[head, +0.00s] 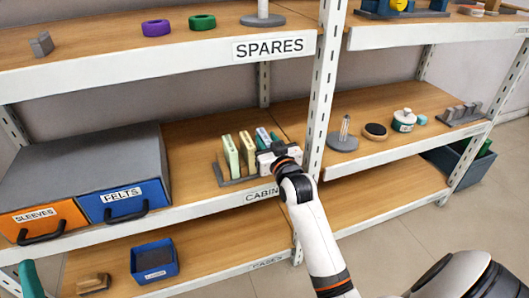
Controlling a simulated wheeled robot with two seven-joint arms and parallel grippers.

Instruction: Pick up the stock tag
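I cannot single out a stock tag for sure in the head view. A grey rack (240,181) on the middle shelf holds several upright thin pieces, among them a pale green one (231,154), a yellow-green one (247,150) and a teal one (263,138). My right gripper (268,156) is at the right end of this rack, close to the teal piece. The gripper covers part of the rack, and its fingers are too small and hidden to tell if they are open or hold anything.
A white upright (323,85) stands just right of my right gripper. The SPARES shelf edge (200,58) runs above. A blue bin (154,262) sits below. Jars and a puck (375,131) stand right.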

